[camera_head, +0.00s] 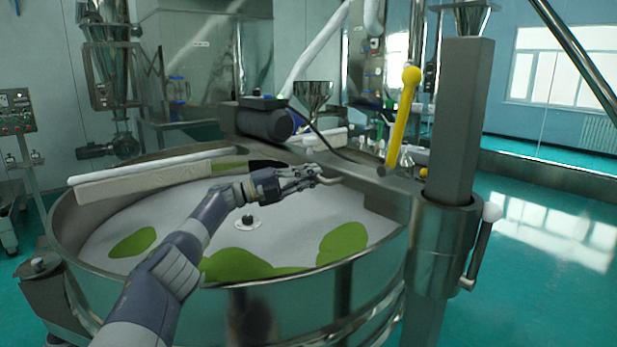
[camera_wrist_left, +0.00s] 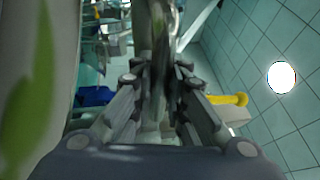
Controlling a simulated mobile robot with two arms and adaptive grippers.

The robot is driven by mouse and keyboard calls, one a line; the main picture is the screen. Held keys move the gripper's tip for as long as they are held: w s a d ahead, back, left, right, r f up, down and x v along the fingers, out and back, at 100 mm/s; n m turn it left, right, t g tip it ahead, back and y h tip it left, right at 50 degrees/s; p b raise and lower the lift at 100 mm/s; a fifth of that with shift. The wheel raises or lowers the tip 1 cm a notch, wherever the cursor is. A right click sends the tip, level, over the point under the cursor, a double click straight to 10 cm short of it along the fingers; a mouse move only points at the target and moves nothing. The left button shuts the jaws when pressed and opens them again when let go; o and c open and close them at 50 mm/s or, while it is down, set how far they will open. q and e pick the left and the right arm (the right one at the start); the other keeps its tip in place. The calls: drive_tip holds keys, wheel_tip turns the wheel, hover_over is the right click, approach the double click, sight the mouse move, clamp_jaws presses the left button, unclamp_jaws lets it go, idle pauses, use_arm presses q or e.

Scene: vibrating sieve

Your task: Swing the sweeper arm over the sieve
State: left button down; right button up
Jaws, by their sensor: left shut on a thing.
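The sieve (camera_head: 75,245) is a wide round metal drum with a white mesh bearing green patches of material. The sweeper arm (camera_head: 378,187) is a grey beam running from the column at right over the sieve's back part, with a dark motor (camera_head: 265,122) on it. My left gripper (camera_head: 318,181) reaches over the mesh to the beam's near side and is shut on a small curved handle (camera_head: 331,181) there. In the left wrist view, the fingers (camera_wrist_left: 160,90) close around a blurred grey bar (camera_wrist_left: 160,65). My right gripper is out of view.
A thick grey column (camera_head: 462,120) stands at the sieve's right, with a yellow lever (camera_head: 402,115) beside it and a white-knobbed handle (camera_head: 482,245) lower down. A pale bar (camera_head: 150,170) crosses the sieve's back left. The green floor at right is clear.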

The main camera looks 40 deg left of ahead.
use_arm(q)
drive_tip(key=shift+f, duration=0.1)
drive_tip(key=c, duration=1.6)
unclamp_jaws()
drive_tip(key=shift+w, duration=0.1)
drive_tip(key=shift+c, duration=0.2)
drive_tip(key=shift+o, duration=0.4)
drive_tip(key=shift+w, duration=0.25)
drive_tip(key=shift+s, duration=0.25)
drive_tip(key=v, duration=1.1)
drive_tip(key=shift+s+a, duration=0.2)
drive_tip(key=shift+a, duration=0.05)
drive_tip(key=shift+f, duration=0.1)
